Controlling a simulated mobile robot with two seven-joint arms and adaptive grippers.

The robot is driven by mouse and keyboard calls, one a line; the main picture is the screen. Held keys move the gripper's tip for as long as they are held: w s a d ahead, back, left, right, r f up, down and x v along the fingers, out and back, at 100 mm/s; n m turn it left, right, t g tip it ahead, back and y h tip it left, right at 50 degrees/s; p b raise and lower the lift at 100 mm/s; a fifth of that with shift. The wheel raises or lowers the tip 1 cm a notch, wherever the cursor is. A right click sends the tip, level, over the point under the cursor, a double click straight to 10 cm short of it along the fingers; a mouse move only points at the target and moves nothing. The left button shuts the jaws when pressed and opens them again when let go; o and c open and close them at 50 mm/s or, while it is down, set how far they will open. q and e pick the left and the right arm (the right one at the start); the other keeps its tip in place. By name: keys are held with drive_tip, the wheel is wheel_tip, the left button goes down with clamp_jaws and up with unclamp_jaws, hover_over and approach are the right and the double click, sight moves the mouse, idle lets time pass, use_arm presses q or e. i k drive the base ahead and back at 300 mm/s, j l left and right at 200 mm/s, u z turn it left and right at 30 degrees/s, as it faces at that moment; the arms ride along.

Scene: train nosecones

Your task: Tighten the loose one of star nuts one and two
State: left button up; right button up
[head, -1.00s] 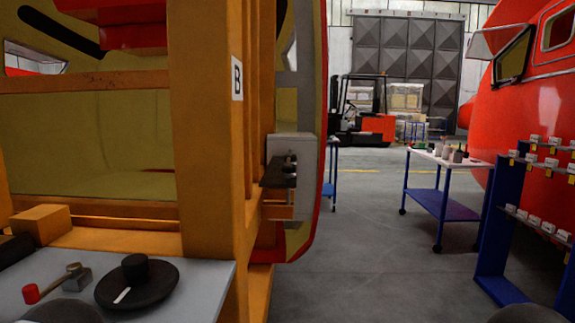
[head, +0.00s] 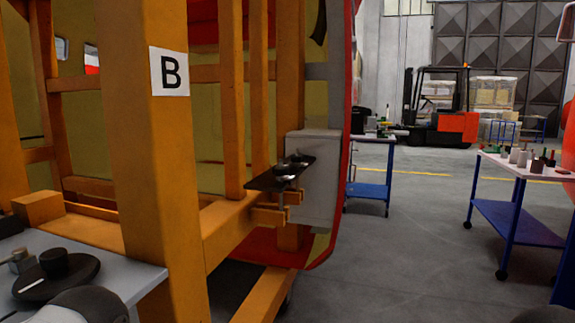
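A black plate (head: 281,174) sticks out beside a grey box (head: 314,178) on the orange frame. Small grey and dark knob-like parts (head: 290,166) sit on the plate, with more metal parts under it. They are too small to tell whether they are the star nuts, or which one is loose. Neither of my grippers can be made out. A rounded grey part of my own arm shows at the bottom left.
An orange post (head: 155,190) labelled B stands close in front. A grey bench top (head: 115,275) at the lower left carries a black disc (head: 58,277) with a white mark. Blue-legged carts (head: 372,188) and a forklift (head: 437,110) stand further back. The floor at right centre is open.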

sight(280, 171)
drive_tip(key=i+l+u, duration=0.1)
drive_tip(key=l, duration=0.25)
drive_tip(key=i+l+u, duration=0.1)
drive_tip(key=i+l, duration=0.15)
drive_tip(key=i+l+u, duration=0.1)
drive_tip(key=l, duration=0.35)
drive_tip(key=i+l+u, duration=0.15)
drive_tip(key=l, duration=0.25)
drive_tip(key=i, duration=0.05)
